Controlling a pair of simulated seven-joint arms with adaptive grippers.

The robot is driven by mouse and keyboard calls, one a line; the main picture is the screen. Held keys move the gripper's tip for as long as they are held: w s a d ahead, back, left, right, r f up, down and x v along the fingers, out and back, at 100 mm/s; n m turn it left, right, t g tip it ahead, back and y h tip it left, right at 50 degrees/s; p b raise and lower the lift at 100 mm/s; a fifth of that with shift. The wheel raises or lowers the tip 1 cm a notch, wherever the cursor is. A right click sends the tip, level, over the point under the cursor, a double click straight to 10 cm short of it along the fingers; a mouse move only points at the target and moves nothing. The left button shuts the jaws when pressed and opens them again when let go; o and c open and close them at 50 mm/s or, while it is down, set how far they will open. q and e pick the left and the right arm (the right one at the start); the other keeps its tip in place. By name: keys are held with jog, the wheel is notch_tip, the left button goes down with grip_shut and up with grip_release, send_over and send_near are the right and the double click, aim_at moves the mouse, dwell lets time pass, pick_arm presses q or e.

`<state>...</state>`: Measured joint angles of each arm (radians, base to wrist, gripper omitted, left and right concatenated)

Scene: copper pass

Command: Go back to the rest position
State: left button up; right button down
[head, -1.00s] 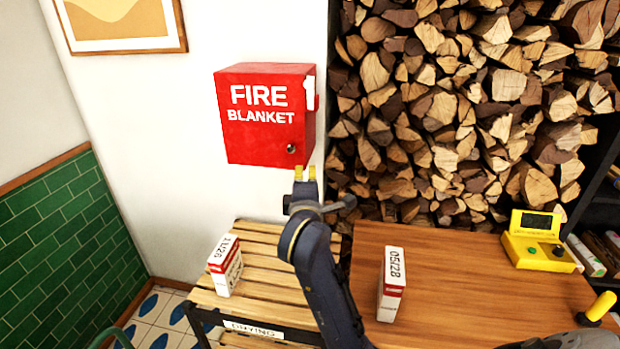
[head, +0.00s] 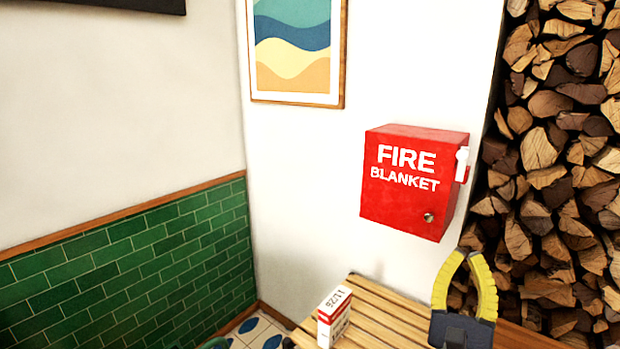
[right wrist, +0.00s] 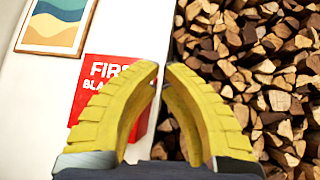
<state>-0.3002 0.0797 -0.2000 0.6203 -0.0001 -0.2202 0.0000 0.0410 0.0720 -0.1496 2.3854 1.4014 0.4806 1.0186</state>
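My right gripper (head: 467,254) is in the lower right of the head view, its ribbed yellow fingers pointing up. It also shows in the right wrist view (right wrist: 161,68). The fingers curve towards each other, with a narrow gap between their tips and nothing held. In the head view it appears just below and right of the red fire blanket box on the wall. My left gripper is not in view.
The red fire blanket box (head: 412,190) hangs on the white wall beside stacked firewood (head: 555,170). A small white and red carton (head: 334,316) marked 11/26 stands on a slatted wooden rack (head: 385,318).

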jog(key=s+a+f+n+g+y, duration=0.1)
jog(key=a+f+n+y, duration=0.35)
jog(key=n+y, duration=0.65)
jog(key=s+a+f+n+y, duration=0.1)
jog(key=a+f+n+y, duration=0.45)
jog(key=n, duration=0.85)
jog(key=s+a+f+n+g, duration=0.25)
jog(key=f+n+g, duration=0.55)
jog(key=f+n, duration=0.55)
jog(key=s+d+f+n+g+h, duration=0.2)
jog(key=d+f, duration=0.1)
jog(key=f, duration=0.4)
jog(key=s+d+f+n+g+h, duration=0.1)
jog(key=s+d+f+g+h, duration=0.15)
jog(key=f, duration=0.45)
jog(key=s+d+f+n+g+h, duration=0.5)
jog(key=s+d+f+h, duration=0.1)
jog(key=s+d, duration=0.55)
jog(key=s+a+f+m+g+y, duration=0.1)
jog(key=s+a+f, duration=0.15)
jog(key=f, duration=1.45)
jog(key=s+a+f+g+y, duration=0.15)
jog(key=a+f, duration=0.25)
jog(key=f, duration=1.3)
jog(key=s+f+m+g+y, duration=0.1)
jog(key=s+f+m+g, duration=0.1)
jog(key=s+f, duration=1.6)
jog(key=shift+s+d+m+g+y, duration=0.35)
jog(key=shift+s+d+m+g, duration=0.1)
jog(key=shift+s, duration=0.45)
